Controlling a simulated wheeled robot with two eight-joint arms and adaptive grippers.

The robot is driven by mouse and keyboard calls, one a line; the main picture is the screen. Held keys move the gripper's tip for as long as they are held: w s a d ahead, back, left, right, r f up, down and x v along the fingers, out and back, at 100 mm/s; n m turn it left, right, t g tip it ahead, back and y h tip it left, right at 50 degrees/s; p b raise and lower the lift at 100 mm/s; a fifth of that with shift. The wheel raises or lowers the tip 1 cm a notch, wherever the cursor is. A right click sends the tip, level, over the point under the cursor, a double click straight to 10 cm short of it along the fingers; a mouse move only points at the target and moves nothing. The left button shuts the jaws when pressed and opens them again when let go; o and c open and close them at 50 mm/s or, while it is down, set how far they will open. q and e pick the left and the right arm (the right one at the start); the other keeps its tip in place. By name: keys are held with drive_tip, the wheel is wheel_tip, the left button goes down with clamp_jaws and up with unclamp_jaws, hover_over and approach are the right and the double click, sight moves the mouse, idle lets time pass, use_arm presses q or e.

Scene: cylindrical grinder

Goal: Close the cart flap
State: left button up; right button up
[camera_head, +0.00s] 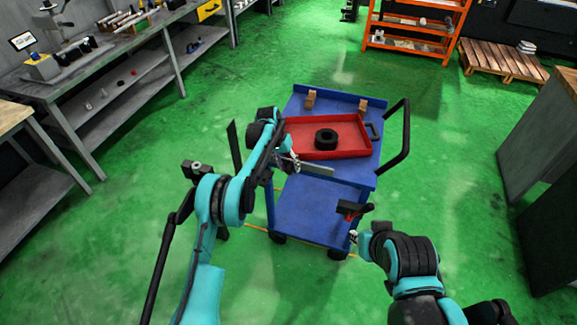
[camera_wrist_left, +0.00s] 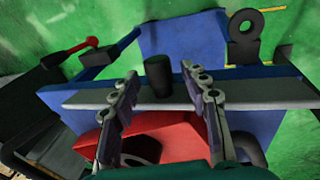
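The blue cart (camera_head: 314,211) stands on the green floor in front of me. A narrow grey-topped strip (camera_head: 317,171) runs along the near side of its upper deck, and I take it for the flap; it also crosses the left wrist view (camera_wrist_left: 255,92). A dark round knob (camera_wrist_left: 158,76) stands at this strip. My left gripper (camera_head: 290,161) is over the near left of the deck. In the left wrist view its open fingers (camera_wrist_left: 160,74) are on either side of the knob, with gaps visible. My right gripper (camera_head: 354,237) is low beside the cart's near right; its opening is unclear.
A red tray (camera_head: 350,153) with a black ring (camera_head: 326,139) sits on the deck, with small brown blocks (camera_head: 310,99) behind it. The cart's black handle (camera_head: 402,150) sticks out right. A black-and-red part (camera_head: 352,211) is near my right gripper. Workbenches stand left; grey cabinets right.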

use_arm(q)
drive_tip(key=shift+r, duration=0.15)
drive_tip(key=v, duration=1.1)
drive_tip(key=shift+r, duration=0.35)
drive_tip(key=shift+a, duration=0.15)
